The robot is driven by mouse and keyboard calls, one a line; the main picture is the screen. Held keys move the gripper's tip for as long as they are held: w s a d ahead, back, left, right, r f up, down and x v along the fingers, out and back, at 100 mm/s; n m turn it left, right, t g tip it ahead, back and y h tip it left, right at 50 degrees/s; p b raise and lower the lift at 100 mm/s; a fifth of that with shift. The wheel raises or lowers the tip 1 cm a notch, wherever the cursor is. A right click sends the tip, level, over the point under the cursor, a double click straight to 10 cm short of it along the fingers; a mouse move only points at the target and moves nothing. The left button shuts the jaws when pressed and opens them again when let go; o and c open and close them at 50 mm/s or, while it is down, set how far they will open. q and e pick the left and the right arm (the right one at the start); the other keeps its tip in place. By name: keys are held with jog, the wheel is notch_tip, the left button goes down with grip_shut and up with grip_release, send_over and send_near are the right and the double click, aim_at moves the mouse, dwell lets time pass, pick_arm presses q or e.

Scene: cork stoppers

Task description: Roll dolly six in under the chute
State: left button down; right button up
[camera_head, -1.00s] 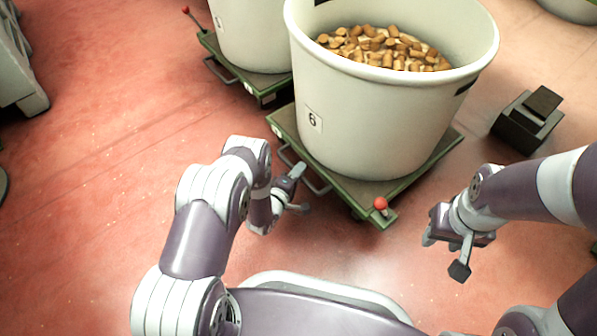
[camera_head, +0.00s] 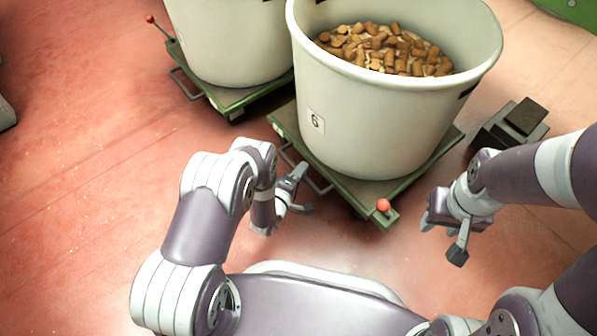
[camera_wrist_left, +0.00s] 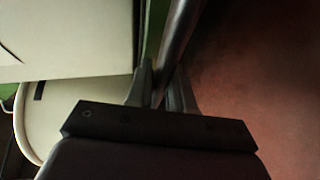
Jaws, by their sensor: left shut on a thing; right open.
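Dolly six is a green wheeled platform (camera_head: 352,198) at the centre of the head view. It carries a big pale tub marked 6 (camera_head: 385,125), filled with cork stoppers (camera_head: 385,52). A lever with a red knob (camera_head: 383,205) stands at its near corner. My left gripper (camera_head: 303,180) is shut on the dolly's handle bar (camera_head: 320,187); the left wrist view shows the dark bar (camera_wrist_left: 178,35) between its fingers (camera_wrist_left: 162,85). My right gripper (camera_head: 442,238) is open and empty, right of the dolly's near corner. I cannot make out the chute.
A second green dolly (camera_head: 215,97) with a pale tub (camera_head: 228,45) stands close behind at the left. A dark block (camera_head: 510,124) lies on the floor right of dolly six. A green surface (camera_head: 572,10) shows at the top right.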

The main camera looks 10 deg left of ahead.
pick_arm(q)
jog(key=shift+w+d, duration=0.45)
jog(key=shift+w, duration=0.15)
pick_arm(e)
jog(key=shift+w+d, duration=0.25)
jog(key=shift+w, duration=0.05)
pick_arm(q)
jog(key=shift+r, duration=0.1)
jog(key=c, duration=1.1)
grip_release()
jog(key=shift+w+d, duration=0.1)
jog(key=shift+d, duration=0.05)
pick_arm(e)
jog(key=shift+f, duration=0.1)
